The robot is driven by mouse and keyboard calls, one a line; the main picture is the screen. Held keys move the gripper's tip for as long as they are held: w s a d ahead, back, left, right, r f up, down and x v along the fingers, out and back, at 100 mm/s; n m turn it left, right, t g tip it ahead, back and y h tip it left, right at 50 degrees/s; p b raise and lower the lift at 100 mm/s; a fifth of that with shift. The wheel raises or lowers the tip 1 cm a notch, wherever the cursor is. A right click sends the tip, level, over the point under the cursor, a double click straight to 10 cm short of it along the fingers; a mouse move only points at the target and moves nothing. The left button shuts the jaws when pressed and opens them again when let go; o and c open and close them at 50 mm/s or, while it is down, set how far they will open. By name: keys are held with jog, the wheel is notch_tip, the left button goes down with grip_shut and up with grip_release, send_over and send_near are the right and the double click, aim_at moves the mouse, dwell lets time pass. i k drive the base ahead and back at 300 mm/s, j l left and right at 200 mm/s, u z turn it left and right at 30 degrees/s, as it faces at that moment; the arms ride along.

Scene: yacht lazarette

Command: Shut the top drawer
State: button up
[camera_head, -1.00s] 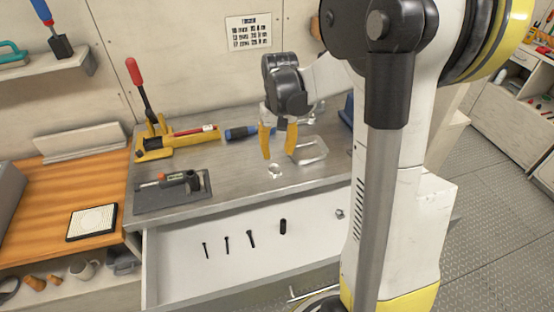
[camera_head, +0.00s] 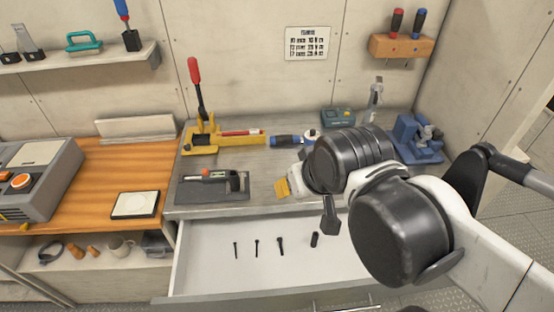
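The top drawer (camera_head: 205,265) is pulled out below the grey workbench top (camera_head: 268,172). Its white inside shows, and its front runs along the bottom of the picture. Part of a metal bar handle (camera_head: 345,309) shows at the bottom edge. Three dark bolts (camera_head: 257,247) and a short black cylinder (camera_head: 315,239) lie in the drawer. My gripper (camera_head: 283,187) is over the bench's front part, behind the drawer opening, with a yellow finger part showing. My dark wrist joints hide most of it, so its opening is unclear. My arm also covers the drawer's right side.
On the bench are a grey plate with a tool (camera_head: 212,188), a yellow lever tool (camera_head: 200,140), a blue-handled tool (camera_head: 287,141), a green box (camera_head: 337,118) and a blue vise (camera_head: 417,140). A wooden surface with a grey device (camera_head: 38,180) adjoins at left.

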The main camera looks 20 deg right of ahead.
aim_at(207, 275)
jog(key=k+l, duration=1.4)
jog(key=l+u, duration=0.05)
